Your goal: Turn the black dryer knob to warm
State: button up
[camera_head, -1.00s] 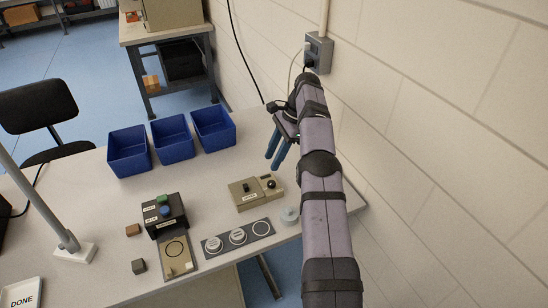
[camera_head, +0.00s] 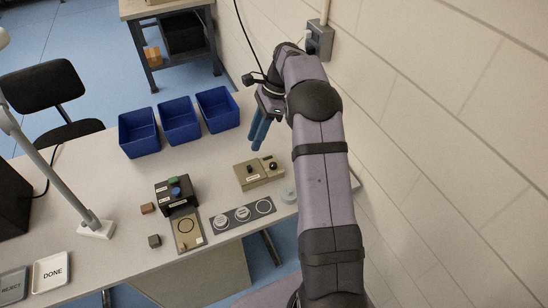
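A beige box (camera_head: 246,182) stands on the table near its right end. On top it has a black knob (camera_head: 273,166) at the right and a smaller dark control (camera_head: 250,169) at the left. The labels are too small to read, so I cannot tell where the knob points. My gripper (camera_head: 257,149) hangs above and behind the box, with its blue fingers pointing down. The fingers show a narrow gap with nothing between them. They appear clear of the box.
Blue bins (camera_head: 140,135) stand behind at the left. A black press with green and blue buttons (camera_head: 176,195) stands left of the box. A dark strip with round places (camera_head: 256,209) and a pale round piece (camera_head: 289,194) lie in front. The wall (camera_head: 430,130) is close on the right.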

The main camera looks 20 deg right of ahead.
jog(key=s+f+m+h, duration=0.1)
jog(key=s+f+m, duration=0.35)
jog(key=f, duration=0.35)
jog(key=m+t+h, duration=0.4)
jog(key=m+t, duration=0.1)
jog(key=m, duration=0.8)
send_near(273, 165)
jog(key=shift+f+n, duration=0.2)
jog(key=shift+n, duration=0.05)
jog(key=shift+w+f, duration=0.1)
jog(key=shift+p+x, duration=0.45)
jog(key=shift+x, duration=3.05)
jog(key=shift+d, duration=0.1)
grip_shut()
